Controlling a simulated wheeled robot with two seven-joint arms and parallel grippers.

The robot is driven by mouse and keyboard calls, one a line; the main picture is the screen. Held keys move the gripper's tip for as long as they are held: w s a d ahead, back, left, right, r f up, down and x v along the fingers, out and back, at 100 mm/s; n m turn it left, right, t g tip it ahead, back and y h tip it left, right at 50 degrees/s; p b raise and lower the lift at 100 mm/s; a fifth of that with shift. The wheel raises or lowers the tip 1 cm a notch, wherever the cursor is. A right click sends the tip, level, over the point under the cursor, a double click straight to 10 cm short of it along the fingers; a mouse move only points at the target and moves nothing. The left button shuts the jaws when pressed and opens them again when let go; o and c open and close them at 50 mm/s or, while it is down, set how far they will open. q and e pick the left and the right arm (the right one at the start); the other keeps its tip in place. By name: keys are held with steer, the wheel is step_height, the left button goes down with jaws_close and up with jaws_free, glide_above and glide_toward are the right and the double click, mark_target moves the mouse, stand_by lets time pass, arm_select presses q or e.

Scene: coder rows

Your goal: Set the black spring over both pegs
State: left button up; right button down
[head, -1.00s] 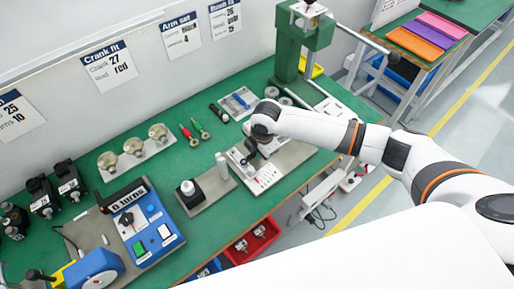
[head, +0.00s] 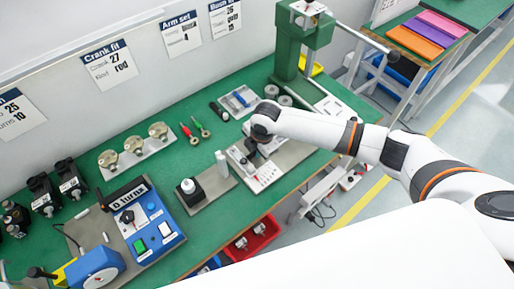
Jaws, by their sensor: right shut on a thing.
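My right gripper (head: 249,153) is at the end of the white arm, pointing down at the white-topped fixture plate (head: 267,174) on the green bench. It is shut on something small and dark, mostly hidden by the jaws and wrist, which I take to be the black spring. The pegs cannot be made out at this size, so I cannot tell whether the spring touches them. My left gripper is not in view.
A blue control box (head: 146,222) is farther left. A green press (head: 302,45) stands behind. A red bin (head: 254,240) is below the front edge.

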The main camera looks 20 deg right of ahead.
mark_target(262, 162)
steer(key=c, duration=1.3)
jaws_free()
step_height(262, 162, up, 12)
steer(key=s, duration=0.2)
steer(key=shift+s+d+f+b, duration=0.15)
steer(key=shift+d+b, duration=0.15)
steer(key=shift+d, duration=0.1)
